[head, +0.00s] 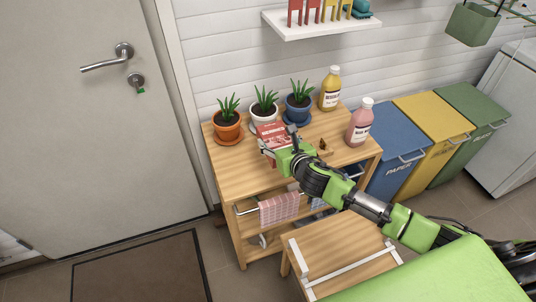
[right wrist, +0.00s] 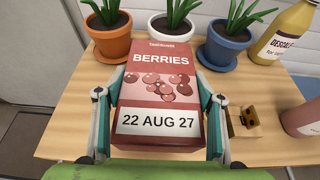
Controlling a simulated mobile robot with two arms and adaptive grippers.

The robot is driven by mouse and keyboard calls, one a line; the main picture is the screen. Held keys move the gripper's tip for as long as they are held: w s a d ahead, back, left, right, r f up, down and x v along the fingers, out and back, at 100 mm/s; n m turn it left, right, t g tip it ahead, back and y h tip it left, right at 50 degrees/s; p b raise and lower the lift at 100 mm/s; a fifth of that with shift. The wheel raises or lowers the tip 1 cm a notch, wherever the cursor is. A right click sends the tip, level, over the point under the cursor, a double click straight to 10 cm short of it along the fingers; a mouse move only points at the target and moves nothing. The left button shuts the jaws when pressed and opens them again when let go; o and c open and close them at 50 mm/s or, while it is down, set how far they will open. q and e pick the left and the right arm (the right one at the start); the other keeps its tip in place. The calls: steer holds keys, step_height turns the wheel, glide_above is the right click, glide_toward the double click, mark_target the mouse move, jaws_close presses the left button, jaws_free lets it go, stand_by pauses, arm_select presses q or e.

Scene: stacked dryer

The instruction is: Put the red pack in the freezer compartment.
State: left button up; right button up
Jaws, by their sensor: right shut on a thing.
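The red pack (right wrist: 160,90) is labelled "BERRIES" and "22 AUG 27" in the right wrist view. My right gripper (right wrist: 160,122) has one finger on each side of the pack and is shut on it. In the head view the red pack (head: 272,134) shows at the end of my right gripper (head: 277,147), over the wooden cabinet (head: 228,156), partly hidden by the gripper. I cannot tell whether the pack touches the cabinet top. My left gripper is not in view. No freezer compartment shows in either view.
Potted plants in orange (head: 227,121), white (head: 264,112) and blue (head: 298,107) pots stand behind the pack. A yellow bottle (head: 330,90) and a pink bottle (head: 360,124) stand to the right. Blue, yellow and green bins (head: 470,108) stand further right. A closed door (head: 90,130) is at left.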

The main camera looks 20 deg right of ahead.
mark_target(267, 163)
steer(key=a+f, duration=0.1)
steer(key=f, duration=0.1)
steer(key=w+a+f, duration=0.1)
steer(key=shift+w+a+f+b, duration=0.1)
steer(key=shift+a+f+b, duration=0.2)
steer(key=shift+a+f, duration=0.1)
step_height(267, 163, down, 3)
steer(key=shift+a+f+b, duration=0.1)
steer(key=shift+f+b, duration=0.05)
steer(key=shift+b, duration=0.15)
steer(key=o, duration=1.4)
steer(key=shift+c, duration=0.2)
